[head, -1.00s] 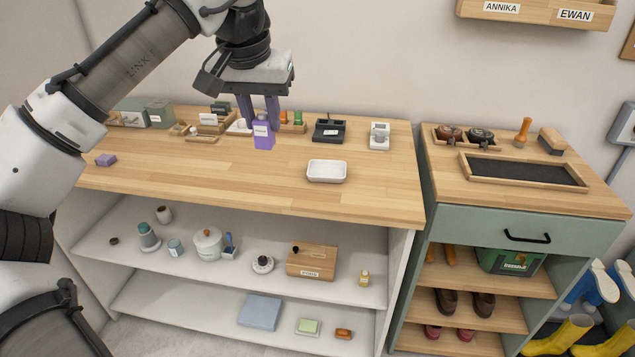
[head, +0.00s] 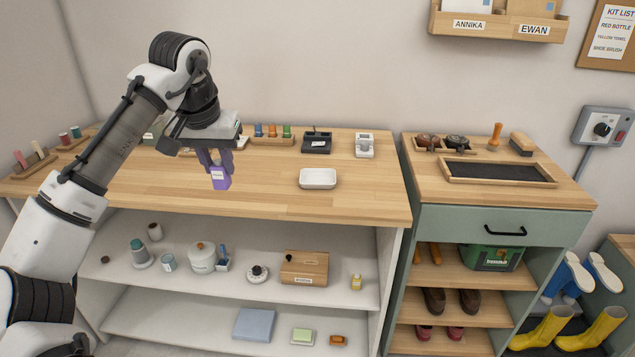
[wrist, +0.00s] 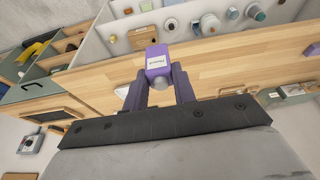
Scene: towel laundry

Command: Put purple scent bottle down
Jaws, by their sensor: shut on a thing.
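The purple scent bottle (head: 220,178), with a white label, is held between the fingers of my gripper (head: 215,160) in the head view. It looks slightly tilted and appears over the front-left part of the wooden counter (head: 270,188). Whether its base touches the counter, I cannot tell. In the wrist view the bottle (wrist: 158,62) sits between the two purple-grey fingers of my gripper (wrist: 158,80), its label showing.
A white dish (head: 318,179) stands on the counter to the right of the bottle. A black device (head: 317,143), a white device (head: 364,145) and a rack of coloured stampers (head: 272,138) line the back. The counter between bottle and dish is clear.

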